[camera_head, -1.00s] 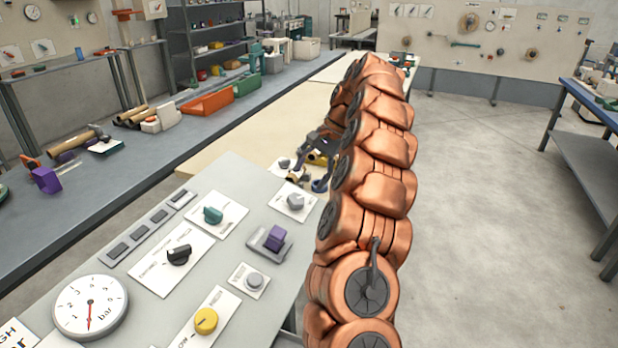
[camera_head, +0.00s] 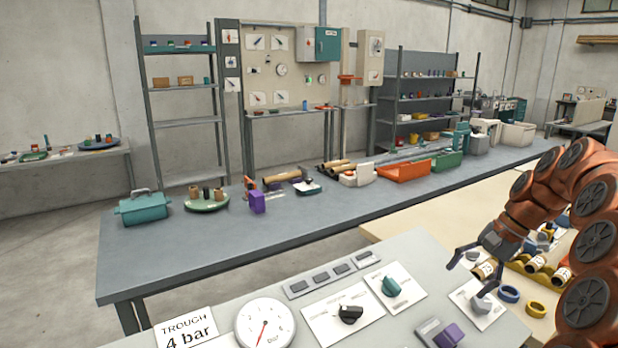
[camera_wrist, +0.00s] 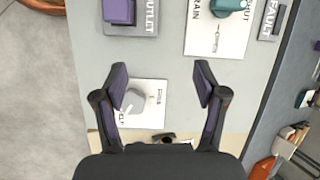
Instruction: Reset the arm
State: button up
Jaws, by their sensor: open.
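My copper-coloured arm comes in from the right of the head view. My gripper (camera_head: 468,278) hangs over the right end of the grey control panel, above a white plate with a grey knob (camera_head: 481,304). In the wrist view my gripper (camera_wrist: 160,90) has its two dark fingers spread wide, with nothing between them. The grey knob (camera_wrist: 134,100) lies below, seen between the fingers and nearer the left one. Whether a finger touches it cannot be told.
The panel carries a purple switch (camera_head: 448,336), a teal knob (camera_head: 391,286), a black knob (camera_head: 350,314) and a pressure gauge (camera_head: 265,325). Rings and rolls (camera_head: 534,263) lie on the beige table at right. A long grey workbench (camera_head: 190,240) stands behind the panel.

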jog(key=s+a+n+g+h, duration=0.2)
jog(key=s+a+n, duration=0.4)
jog(key=s+a, duration=0.95)
jog(key=s+f+n+h, duration=0.1)
jog(key=s+f, duration=0.3)
jog(key=s, duration=0.5)
jog(key=s+a+f+n+h, duration=0.1)
jog(key=s+f+n+h, duration=0.1)
jog(key=s, duration=0.8)
jog(key=shift+s+f+n+g+p, duration=0.2)
jog(key=shift+f+n+g+p, duration=0.25)
jog(key=shift+f, duration=0.45)
